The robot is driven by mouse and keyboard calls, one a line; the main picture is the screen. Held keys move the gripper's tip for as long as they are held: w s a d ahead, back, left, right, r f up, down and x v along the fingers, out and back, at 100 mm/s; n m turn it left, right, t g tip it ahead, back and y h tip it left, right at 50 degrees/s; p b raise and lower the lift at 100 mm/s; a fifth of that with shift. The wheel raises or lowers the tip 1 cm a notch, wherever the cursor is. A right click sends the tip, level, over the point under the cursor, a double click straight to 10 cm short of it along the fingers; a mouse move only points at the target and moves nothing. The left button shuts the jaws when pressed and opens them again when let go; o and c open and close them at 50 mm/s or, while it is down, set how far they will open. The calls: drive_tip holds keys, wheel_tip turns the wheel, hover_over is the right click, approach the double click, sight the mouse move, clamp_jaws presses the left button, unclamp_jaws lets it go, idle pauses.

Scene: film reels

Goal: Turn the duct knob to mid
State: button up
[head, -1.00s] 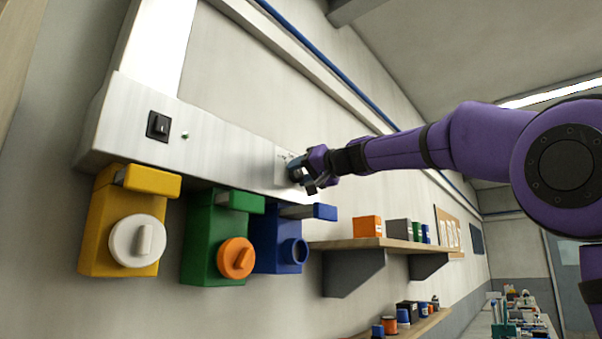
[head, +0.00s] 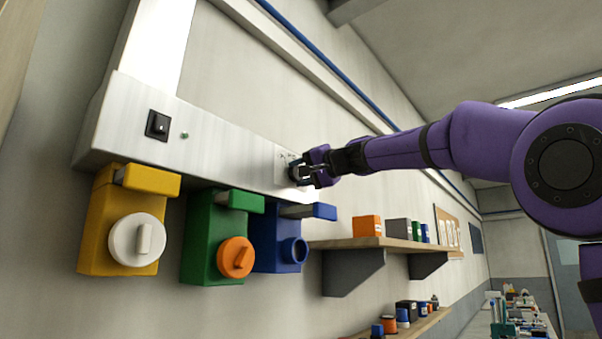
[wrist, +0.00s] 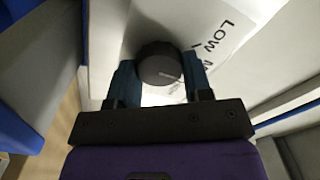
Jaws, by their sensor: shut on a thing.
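The duct knob (wrist: 158,62) is a dark round dial with a thin pale pointer line, seen in the wrist view. My gripper (wrist: 160,78) has one teal finger on each side of it and is shut on it. A white label (wrist: 215,40) beside the knob reads "LOW" and the start of an "M"; the rest is hidden. In the head view, my gripper (head: 308,172) is at the small white plate (head: 282,158) at the right end of the metal duct panel (head: 215,148). The knob is mostly hidden there.
Yellow (head: 105,220), green (head: 200,240) and blue (head: 270,235) boxes hang below the panel. A black switch (head: 158,125) is on the panel's left. A shelf (head: 385,244) with small boxes is at the lower right. Space in front of the wall is clear.

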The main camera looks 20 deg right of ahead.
drive_tip(key=o, duration=0.9)
drive_tip(key=v, duration=1)
drive_tip(key=shift+s+d, duration=0.25)
drive_tip(key=shift+s, duration=0.05)
drive_tip(key=s+d+f+n+g+h, duration=0.1)
drive_tip(key=s+f+g+h, duration=0.2)
drive_tip(key=s+f, duration=0.7)
drive_tip(key=s+d+f+n+g+h, duration=0.1)
drive_tip(key=s+f, duration=0.9)
drive_tip(key=f, duration=1)
drive_tip(key=s+d+f+n+g+h, duration=0.2)
drive_tip(key=s+f+g+h, duration=0.3)
drive_tip(key=s+f, duration=0.5)
drive_tip(key=shift+s+d+f+h, duration=0.15)
drive_tip(key=shift+f+h, duration=0.1)
drive_tip(key=shift+f, duration=0.7)
drive_tip(key=shift+w+d+f+h, duration=0.1)
drive_tip(key=shift+f+h, duration=0.2)
drive_tip(key=shift+f, duration=0.6)
drive_tip(key=shift+s+d+f+h, duration=0.15)
drive_tip(key=shift+f+h, duration=0.1)
drive_tip(key=shift+f, duration=0.7)
